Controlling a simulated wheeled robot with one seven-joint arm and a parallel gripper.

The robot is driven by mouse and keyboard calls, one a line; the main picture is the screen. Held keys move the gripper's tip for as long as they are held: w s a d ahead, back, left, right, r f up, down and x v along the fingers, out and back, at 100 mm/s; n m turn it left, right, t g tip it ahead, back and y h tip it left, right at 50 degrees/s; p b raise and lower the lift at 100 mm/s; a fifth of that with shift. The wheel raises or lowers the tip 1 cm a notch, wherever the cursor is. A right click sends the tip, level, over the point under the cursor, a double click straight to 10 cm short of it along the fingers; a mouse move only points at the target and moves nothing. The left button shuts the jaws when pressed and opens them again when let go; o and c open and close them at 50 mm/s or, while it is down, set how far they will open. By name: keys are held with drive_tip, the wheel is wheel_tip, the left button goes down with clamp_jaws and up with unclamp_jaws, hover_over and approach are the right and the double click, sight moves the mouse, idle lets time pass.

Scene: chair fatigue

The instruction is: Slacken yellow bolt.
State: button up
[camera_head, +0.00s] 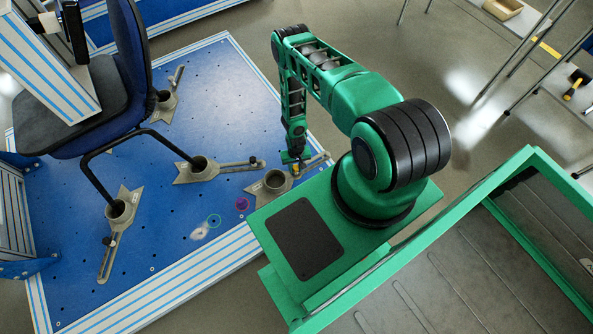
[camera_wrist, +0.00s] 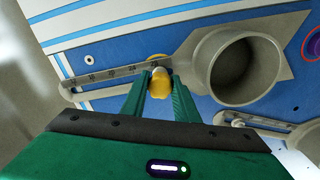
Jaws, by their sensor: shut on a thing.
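The yellow bolt (camera_wrist: 160,88) shows in the wrist view at the slotted arm of a grey clamp (camera_wrist: 105,75), beside the clamp's round cup (camera_wrist: 240,65). My gripper (camera_wrist: 160,82) is shut on the yellow bolt, one green finger on each side of it. In the head view my gripper (camera_head: 291,163) reaches down to the grey clamp (camera_head: 274,184) at the right edge of the blue platform. The bolt is too small and covered to make out clearly there.
A chair (camera_head: 85,95) stands on the blue platform (camera_head: 205,85), its feet by other grey clamps (camera_head: 200,170). A green-framed cart (camera_head: 500,195) is at the lower right.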

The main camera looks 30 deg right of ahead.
drive_tip(key=n, duration=0.4)
idle(0.3)
drive_tip(key=shift+n, duration=2)
drive_tip(key=n, duration=0.4)
